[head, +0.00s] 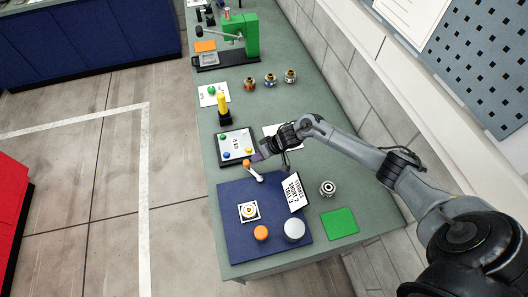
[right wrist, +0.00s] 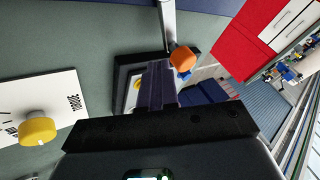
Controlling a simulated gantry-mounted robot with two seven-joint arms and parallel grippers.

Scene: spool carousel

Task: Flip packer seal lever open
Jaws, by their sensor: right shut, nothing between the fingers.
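The packer's seal lever (head: 254,171) is a pale bar with an orange knob, at the far edge of the dark blue base plate (head: 232,232). In the right wrist view its metal bar comes down from the top and ends in the orange knob (right wrist: 183,58). My right gripper (head: 259,157) is shut and empty, beside the knob. Its closed fingers also show in the right wrist view (right wrist: 158,82), just left of and below the knob; whether they touch it I cannot tell. My left gripper is not in view.
The base plate carries a white square holder (head: 249,211), an orange button (head: 261,233), a grey cylinder (head: 294,229) and a tilted sign (head: 295,190). A panel with coloured knobs (head: 237,143) lies just beyond. A green square (head: 339,222) and a metal spool (head: 328,188) are at right.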

